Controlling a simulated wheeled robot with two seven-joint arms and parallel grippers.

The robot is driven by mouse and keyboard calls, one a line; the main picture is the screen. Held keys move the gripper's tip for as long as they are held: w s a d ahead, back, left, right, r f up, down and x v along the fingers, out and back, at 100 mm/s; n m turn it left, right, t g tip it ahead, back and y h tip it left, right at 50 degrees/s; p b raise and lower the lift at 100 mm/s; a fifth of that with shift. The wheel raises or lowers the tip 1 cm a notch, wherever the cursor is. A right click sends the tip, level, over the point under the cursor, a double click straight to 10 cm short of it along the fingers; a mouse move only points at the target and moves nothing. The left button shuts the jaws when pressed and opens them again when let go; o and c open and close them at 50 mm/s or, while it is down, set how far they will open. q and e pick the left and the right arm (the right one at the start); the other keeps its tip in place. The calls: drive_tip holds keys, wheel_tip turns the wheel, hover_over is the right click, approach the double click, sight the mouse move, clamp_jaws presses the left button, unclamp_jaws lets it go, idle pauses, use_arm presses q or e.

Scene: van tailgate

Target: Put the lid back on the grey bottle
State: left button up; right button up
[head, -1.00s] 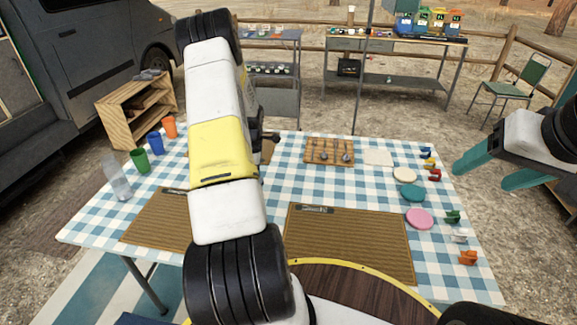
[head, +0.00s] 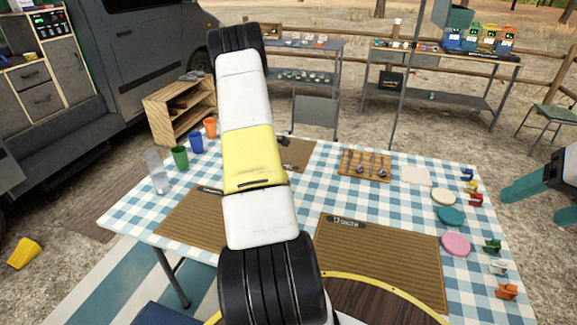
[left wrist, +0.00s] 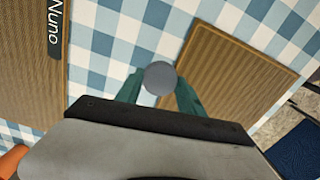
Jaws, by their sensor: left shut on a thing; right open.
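A translucent greyish bottle-like container (head: 157,175) stands at the left end of the checked table, beside the green cup. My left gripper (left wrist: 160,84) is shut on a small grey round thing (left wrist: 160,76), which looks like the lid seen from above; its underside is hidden. In the left wrist view it is over the checked cloth between two brown mats. In the head view my own left arm hides this gripper. My right gripper (head: 533,206) is open and empty at the right edge, beyond the table's right side.
Green (head: 180,157), blue (head: 195,142) and orange (head: 210,127) cups line the table's left edge. Brown mats (head: 385,262), a wooden board (head: 364,164), round coloured discs (head: 450,216) and small coloured items (head: 492,246) cover the rest. A wooden shelf (head: 180,112) stands behind.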

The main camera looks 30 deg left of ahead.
use_arm(q)
drive_tip(key=w+d+r+m, duration=0.15)
drive_tip(key=d+m, duration=0.35)
drive_tip(key=d, duration=0.6)
drive_tip(key=w+d+r+m, duration=0.1)
drive_tip(key=d+r+m, duration=0.3)
drive_tip(key=d, duration=0.6)
drive_tip(key=w+d+r+m, duration=0.1)
drive_tip(key=d+r+m, duration=0.1)
drive_tip(key=d+m, duration=0.65)
drive_tip(key=s+d+r+m, duration=0.1)
drive_tip(key=s+d+m, duration=0.1)
drive_tip(key=d, duration=0.5)
drive_tip(key=s+d+r+m, duration=0.1)
drive_tip(key=s+d+m, duration=0.2)
drive_tip(key=d, duration=0.4)
drive_tip(key=shift+d, duration=0.15)
